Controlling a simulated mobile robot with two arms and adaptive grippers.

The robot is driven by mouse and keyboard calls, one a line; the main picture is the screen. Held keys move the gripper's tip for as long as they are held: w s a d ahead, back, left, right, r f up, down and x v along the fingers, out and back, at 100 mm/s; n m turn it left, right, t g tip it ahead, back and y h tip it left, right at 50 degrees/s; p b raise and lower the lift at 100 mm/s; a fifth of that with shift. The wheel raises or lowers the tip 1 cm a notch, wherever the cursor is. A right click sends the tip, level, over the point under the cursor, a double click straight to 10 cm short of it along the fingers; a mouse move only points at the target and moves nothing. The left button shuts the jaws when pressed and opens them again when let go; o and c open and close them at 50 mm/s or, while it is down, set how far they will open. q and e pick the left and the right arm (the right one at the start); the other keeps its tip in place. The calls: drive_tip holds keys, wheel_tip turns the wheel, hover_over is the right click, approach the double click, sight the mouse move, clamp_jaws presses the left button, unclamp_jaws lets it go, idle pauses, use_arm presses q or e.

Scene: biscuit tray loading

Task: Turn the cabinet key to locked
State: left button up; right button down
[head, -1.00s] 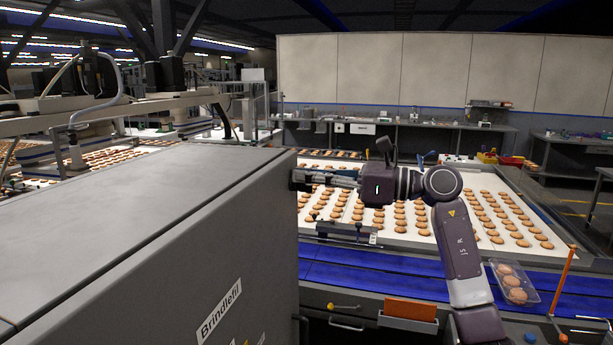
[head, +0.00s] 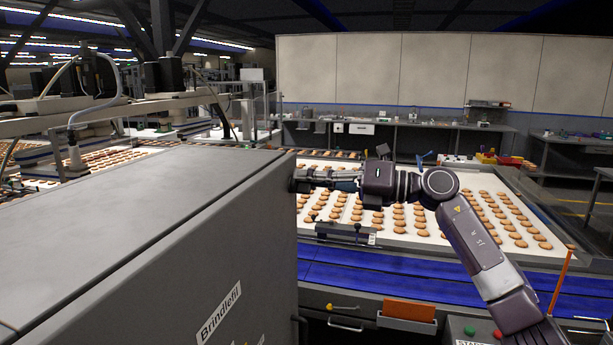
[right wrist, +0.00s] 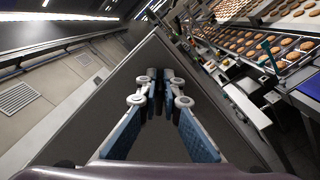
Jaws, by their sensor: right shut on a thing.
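The grey cabinet (head: 130,230), with a "Brindlefil" label (head: 218,313), fills the left of the head view. Its face also shows in the right wrist view (right wrist: 95,130). My right gripper (head: 298,180) reaches from the right to the cabinet's far upper edge. In the right wrist view its fingers (right wrist: 160,82) close together at the tips against the cabinet face. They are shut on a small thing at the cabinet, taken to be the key. The key itself is hidden by the fingertips, so its angle cannot be told. My left gripper is not in view.
Behind my right arm lies a white bed with rows of biscuits (head: 515,217). A blue conveyor (head: 370,269) runs in front of it.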

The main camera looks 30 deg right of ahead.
drive_tip(key=shift+w+d+f+m+p, duration=0.15)
drive_tip(key=shift+m+p, duration=0.4)
drive_tip(key=shift+m, duration=0.9)
drive_tip(key=shift+s+f+m+p, duration=0.15)
drive_tip(key=shift+m+p, duration=0.35)
drive_tip(key=shift+m, duration=1)
drive_tip(key=shift+w+d+f+m+p, duration=0.2)
drive_tip(key=shift+m+p, duration=0.35)
drive_tip(key=shift+m, duration=0.9)
drive_tip(key=shift+a+f, duration=0.1)
drive_tip(key=c, duration=2.1)
unclamp_jaws()
drive_tip(key=v, duration=1.2)
